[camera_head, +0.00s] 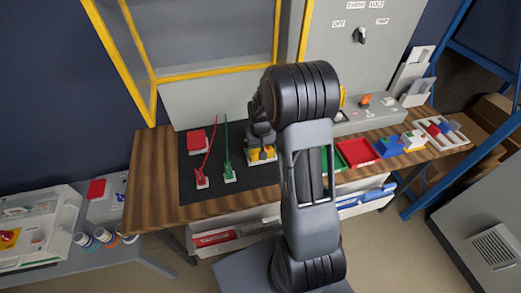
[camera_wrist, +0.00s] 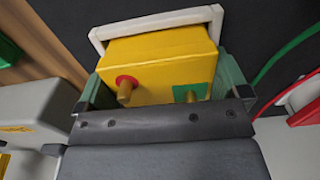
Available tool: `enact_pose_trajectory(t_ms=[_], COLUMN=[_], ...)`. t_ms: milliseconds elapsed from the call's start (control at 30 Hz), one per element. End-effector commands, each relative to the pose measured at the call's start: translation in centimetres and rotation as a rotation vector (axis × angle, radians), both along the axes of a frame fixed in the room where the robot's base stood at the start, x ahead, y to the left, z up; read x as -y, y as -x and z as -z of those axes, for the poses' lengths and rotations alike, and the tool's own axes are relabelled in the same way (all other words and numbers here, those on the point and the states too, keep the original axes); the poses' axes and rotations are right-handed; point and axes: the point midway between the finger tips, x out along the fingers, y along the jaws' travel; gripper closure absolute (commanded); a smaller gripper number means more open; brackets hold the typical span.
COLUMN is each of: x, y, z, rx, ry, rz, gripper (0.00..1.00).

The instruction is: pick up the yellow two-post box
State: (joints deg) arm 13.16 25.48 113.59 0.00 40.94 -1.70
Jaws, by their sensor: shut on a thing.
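The yellow two-post box (camera_wrist: 160,55) fills the upper middle of the wrist view. It has two brass-coloured posts, one by a red round patch and one by a green square patch. A white rim lies along its far side. My gripper (camera_wrist: 162,92) is shut on the box, with a finger at its left and right sides. In the head view the box (camera_head: 263,157) shows small on the dark mat, below my gripper (camera_head: 262,147), and my arm hides part of the area. I cannot tell whether the box is clear of the mat.
A red box (camera_head: 195,140), a red-cabled plug (camera_head: 202,182) and a green-cabled plug (camera_head: 229,174) are left of the gripper on the mat. A red tray (camera_head: 357,152) and several coloured boxes stand right on the wooden bench (camera_head: 155,172). A grey panel rises behind.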

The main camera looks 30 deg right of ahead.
Motion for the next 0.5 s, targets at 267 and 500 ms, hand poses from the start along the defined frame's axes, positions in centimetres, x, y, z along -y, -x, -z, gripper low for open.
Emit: enact_pose_trajectory(t_ms=[267, 500], x=[0.0, -0.4], y=[-0.1, 3.4], z=[-2.7, -7.2], rx=[0.005, 0.008], ry=[0.001, 0.002], rz=[0.0, 0.0], gripper=[0.27, 0.27])
